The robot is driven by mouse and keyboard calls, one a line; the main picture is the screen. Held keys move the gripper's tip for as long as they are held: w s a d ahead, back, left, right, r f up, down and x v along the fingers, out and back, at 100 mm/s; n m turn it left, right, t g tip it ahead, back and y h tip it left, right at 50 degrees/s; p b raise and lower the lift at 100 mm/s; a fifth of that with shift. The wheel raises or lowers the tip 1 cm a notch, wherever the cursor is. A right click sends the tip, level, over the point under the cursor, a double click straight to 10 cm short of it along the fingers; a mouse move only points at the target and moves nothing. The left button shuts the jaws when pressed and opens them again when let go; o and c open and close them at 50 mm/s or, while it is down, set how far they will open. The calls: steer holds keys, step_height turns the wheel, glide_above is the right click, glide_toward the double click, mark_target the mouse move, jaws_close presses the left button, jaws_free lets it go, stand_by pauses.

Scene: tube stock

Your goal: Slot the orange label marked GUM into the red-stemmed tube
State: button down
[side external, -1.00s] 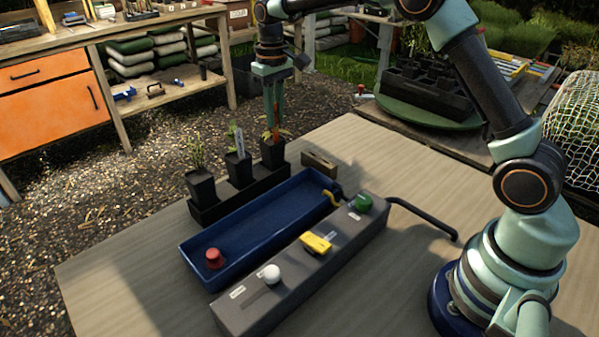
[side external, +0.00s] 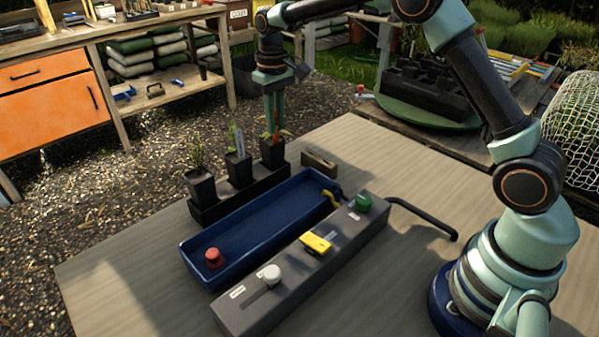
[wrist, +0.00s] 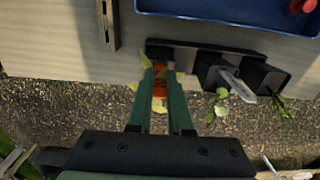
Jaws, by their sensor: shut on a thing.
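Three black tubes with seedlings stand in a black rack (side external: 245,194). My gripper (side external: 273,134) is over the right-hand tube (side external: 272,153), fingers pointing down, shut on the orange label (side external: 277,122). In the wrist view the orange label (wrist: 159,90) shows between the green fingers of my gripper (wrist: 159,72). Its writing cannot be read. The label's lower end is close to the tube's mouth; whether it is inside is hidden by fingers and leaves. The middle tube (side external: 238,170) carries a pale label (side external: 239,140). The left tube (side external: 202,188) holds a green seedling. Stem colours are hard to make out.
A blue tray (side external: 262,225) with a red knob (side external: 213,257) lies in front of the rack. A grey box (side external: 290,290) with white, yellow and green parts is nearer. A small wooden block (side external: 319,163) stands right of the rack. The bench's right side is mostly clear.

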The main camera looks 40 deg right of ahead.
steer(key=shift+f, duration=0.25)
steer(key=c, duration=0.8)
jaws_free()
steer(key=shift+o, duration=0.2)
step_height(320, 180, up, 11)
steer(key=shift+r, duration=0.55)
